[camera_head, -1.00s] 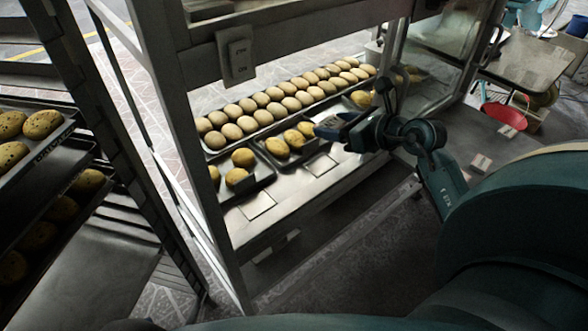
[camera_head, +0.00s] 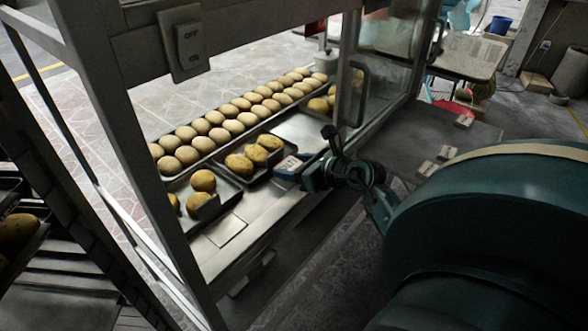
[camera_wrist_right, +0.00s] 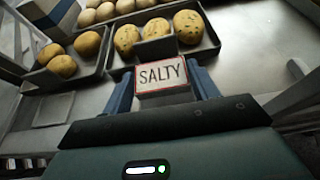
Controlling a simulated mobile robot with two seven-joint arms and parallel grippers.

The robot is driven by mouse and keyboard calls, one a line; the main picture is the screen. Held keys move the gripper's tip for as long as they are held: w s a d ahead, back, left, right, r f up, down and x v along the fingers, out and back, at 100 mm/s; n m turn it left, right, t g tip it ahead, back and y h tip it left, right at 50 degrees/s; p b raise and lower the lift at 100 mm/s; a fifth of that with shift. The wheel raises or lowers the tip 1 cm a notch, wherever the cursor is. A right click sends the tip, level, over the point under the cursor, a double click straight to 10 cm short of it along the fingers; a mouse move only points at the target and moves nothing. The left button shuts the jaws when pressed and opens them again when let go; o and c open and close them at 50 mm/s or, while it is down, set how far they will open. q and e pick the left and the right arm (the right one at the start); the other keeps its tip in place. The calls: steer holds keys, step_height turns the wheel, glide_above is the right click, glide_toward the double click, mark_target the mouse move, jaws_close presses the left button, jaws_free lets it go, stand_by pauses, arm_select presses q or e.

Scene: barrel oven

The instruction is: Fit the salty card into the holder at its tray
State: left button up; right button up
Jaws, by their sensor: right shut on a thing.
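My right gripper (camera_head: 303,175) is shut on the salty card (camera_wrist_right: 162,75), a white card with a red border reading SALTY. In the head view the card (camera_head: 289,165) is a small pale patch at the fingertips. In the right wrist view the card stands between the two blue fingers (camera_wrist_right: 164,88), just in front of a dark tray (camera_wrist_right: 206,48) of speckled yellow buns. A grey plate-like holder (camera_wrist_right: 157,47) at that tray's front edge shows just beyond the card's upper edge. Whether card and holder touch I cannot tell. My left gripper is not in view.
A long tray of pale buns (camera_head: 232,126) runs behind. The oven's metal post (camera_head: 130,130) and the glass door (camera_head: 385,75) flank the opening. Bare metal shelf (camera_head: 300,128) lies beyond the gripper.

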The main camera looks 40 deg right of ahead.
steer(key=shift+f, duration=0.45)
steer(key=shift+f, duration=0.1)
